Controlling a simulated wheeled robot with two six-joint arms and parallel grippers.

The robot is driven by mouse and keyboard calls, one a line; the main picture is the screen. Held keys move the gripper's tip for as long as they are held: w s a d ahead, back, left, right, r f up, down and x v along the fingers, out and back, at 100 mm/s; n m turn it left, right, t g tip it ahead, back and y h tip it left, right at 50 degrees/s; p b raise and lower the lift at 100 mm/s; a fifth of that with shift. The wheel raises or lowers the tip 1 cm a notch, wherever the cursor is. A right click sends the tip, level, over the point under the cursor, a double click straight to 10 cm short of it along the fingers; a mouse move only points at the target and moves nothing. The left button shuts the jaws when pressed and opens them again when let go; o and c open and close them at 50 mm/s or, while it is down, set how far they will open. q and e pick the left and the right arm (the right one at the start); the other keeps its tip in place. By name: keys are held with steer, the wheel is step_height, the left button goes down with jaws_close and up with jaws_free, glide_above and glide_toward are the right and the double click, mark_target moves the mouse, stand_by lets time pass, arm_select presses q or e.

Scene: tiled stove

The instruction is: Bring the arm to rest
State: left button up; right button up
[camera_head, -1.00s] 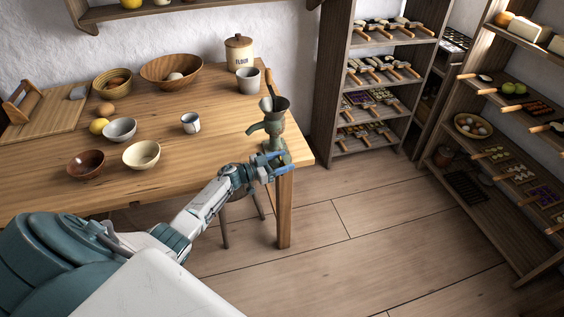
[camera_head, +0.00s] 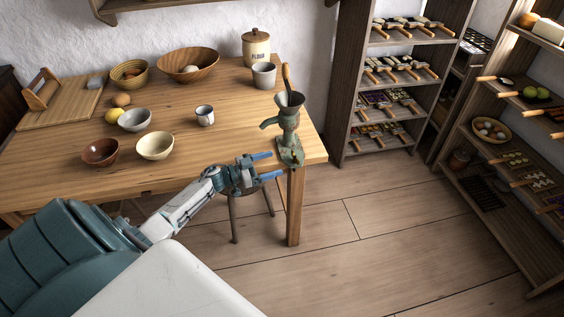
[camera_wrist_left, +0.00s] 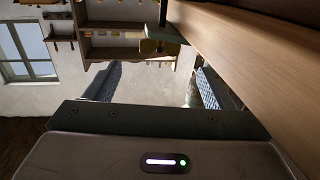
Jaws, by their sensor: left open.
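My left gripper (camera_head: 266,167) is open, with its blue-tipped fingers apart and nothing seen between them. It is in front of the table's front edge, to the left of the green hand grinder (camera_head: 287,130), and apart from it. In the left wrist view both fingers (camera_wrist_left: 150,82) show spread apart, with the wooden table's edge (camera_wrist_left: 250,60) close by on the right. The grinder stands upright at the table's front right corner. My right gripper is not in view.
The wooden table (camera_head: 230,120) holds several bowls (camera_head: 155,145), a cup (camera_head: 205,115), a grey mug (camera_head: 264,75) and a flour jar (camera_head: 256,48). Shelves (camera_head: 385,90) stand behind and to the right. The floor (camera_head: 370,230) right of the table is clear.

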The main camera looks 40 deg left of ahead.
arm_select(q)
steer(key=shift+s+a, duration=0.35)
steer(key=shift+s, duration=0.15)
